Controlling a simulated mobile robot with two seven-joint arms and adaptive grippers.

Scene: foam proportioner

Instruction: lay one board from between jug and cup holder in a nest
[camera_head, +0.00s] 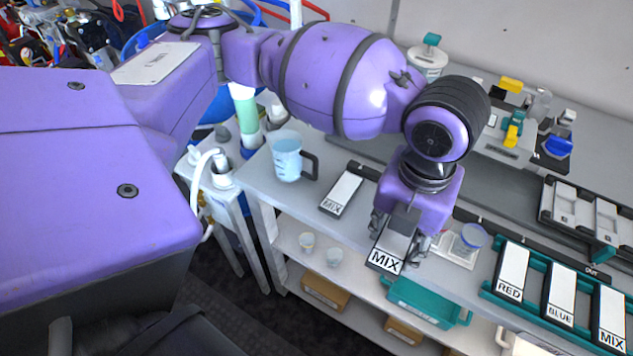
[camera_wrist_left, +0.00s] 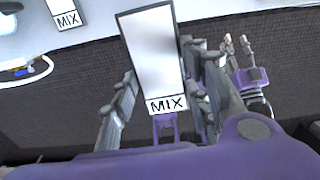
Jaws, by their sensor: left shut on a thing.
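My left gripper (camera_head: 400,240) is shut on a board labelled MIX (camera_head: 388,258), held at or above the front edge of the bench. In the left wrist view the held MIX board (camera_wrist_left: 152,55) stands between the fingers (camera_wrist_left: 160,95), white face showing. A second MIX board (camera_head: 342,192) lies on the bench between the jug (camera_head: 287,157) and my gripper. The cup holder (camera_head: 458,252) with a blue-rimmed cup is just right of the gripper. Teal nests (camera_head: 485,291) at the right hold boards labelled RED (camera_head: 512,272), BLUE (camera_head: 560,294) and MIX (camera_head: 609,318). My right gripper is not seen clearly in the head view.
A dark rack (camera_head: 547,205) with white boards stands at the back right. A machine with yellow and blue levers (camera_head: 510,135) is behind.

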